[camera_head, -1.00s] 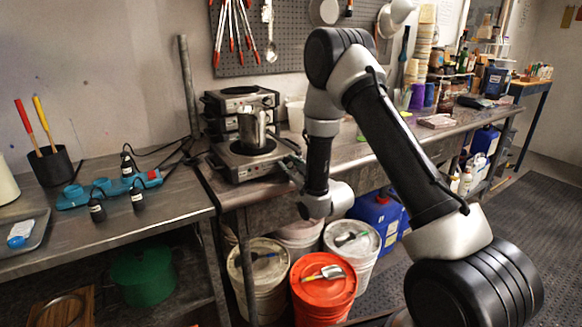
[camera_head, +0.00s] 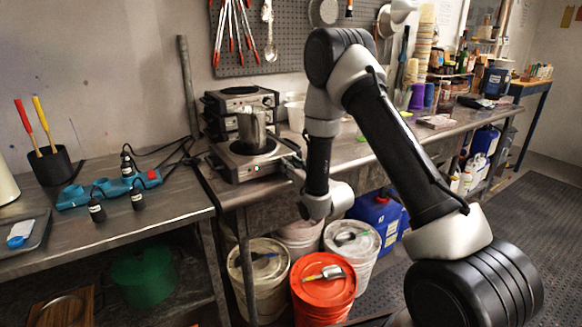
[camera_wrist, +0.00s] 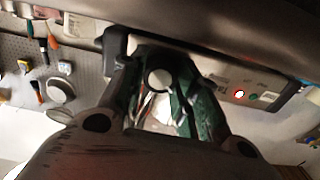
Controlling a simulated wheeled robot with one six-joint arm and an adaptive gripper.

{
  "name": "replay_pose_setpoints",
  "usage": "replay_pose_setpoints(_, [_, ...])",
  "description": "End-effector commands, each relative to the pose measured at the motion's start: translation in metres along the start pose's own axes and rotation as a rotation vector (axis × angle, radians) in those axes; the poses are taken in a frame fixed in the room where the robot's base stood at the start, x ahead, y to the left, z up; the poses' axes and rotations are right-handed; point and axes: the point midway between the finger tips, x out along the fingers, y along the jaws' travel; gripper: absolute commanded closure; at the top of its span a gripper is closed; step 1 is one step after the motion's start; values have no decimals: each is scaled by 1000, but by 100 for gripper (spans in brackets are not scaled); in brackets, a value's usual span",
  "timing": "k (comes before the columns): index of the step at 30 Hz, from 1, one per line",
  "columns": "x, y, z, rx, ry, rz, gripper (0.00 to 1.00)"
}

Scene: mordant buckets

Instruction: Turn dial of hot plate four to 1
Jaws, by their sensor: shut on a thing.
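The front hot plate (camera_head: 232,172) sits on the metal bench with a steel pitcher (camera_head: 250,130) on its burner. My gripper (camera_head: 288,163) is at its right front side, partly hidden by my wrist. In the wrist view my gripper (camera_wrist: 160,82) has its dark, green-padded fingers closed around a small round part between the tips, which looks like the dial (camera_wrist: 158,79). The pale panel (camera_wrist: 262,90) beside it carries lettering and a red-and-green mark. The dial's pointer and numbers cannot be read. No number four can be made out on the hot plate.
More hot plates (camera_head: 238,96) are stacked behind. A white tub (camera_head: 296,115) stands right of them. Lidded buckets, one orange (camera_head: 323,285), stand below the bench edge. The left bench holds a blue rack (camera_head: 105,190) and small black bottles. Bare bench lies right of my gripper.

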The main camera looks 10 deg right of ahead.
Motion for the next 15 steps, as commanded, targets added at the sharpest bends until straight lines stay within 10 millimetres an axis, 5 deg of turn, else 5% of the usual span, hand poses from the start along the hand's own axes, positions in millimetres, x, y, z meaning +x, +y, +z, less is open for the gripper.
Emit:
replay_pose_setpoints(8, [0,0,0,0,-1,0,92])
replay_pose_setpoints(9, [0,0,0,0,-1,0,63])
replay_pose_setpoints(15, [0,0,0,0,0,0,59])
